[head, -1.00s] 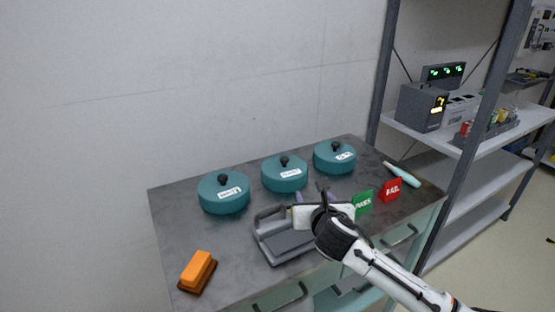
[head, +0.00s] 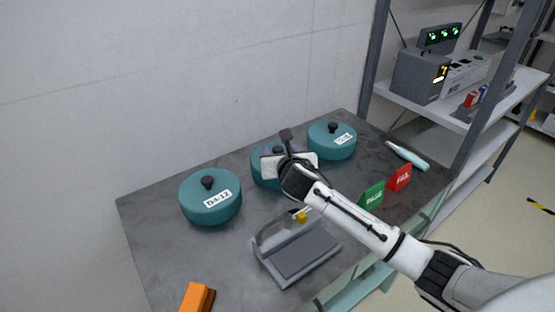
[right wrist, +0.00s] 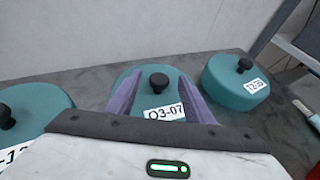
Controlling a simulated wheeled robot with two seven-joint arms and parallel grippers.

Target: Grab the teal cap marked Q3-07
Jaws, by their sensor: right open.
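The teal cap marked Q3-07 (right wrist: 146,96) shows in the middle of the right wrist view, with a black knob and a white label facing me. In the head view it is the middle cap (head: 258,172), mostly hidden behind my right gripper (head: 284,152). In the right wrist view the two purple fingers of my right gripper (right wrist: 158,84) are open, one on each side of this cap in the picture. I cannot tell whether they touch it. My left gripper is not in view.
Similar teal caps stand to the left (head: 210,205) and right (head: 333,145). A grey tray (head: 268,252), green sign (head: 372,196), red sign (head: 400,178), teal-handled tool (head: 408,155) and orange block (head: 194,299) are on the cart top. A shelf rack stands at right.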

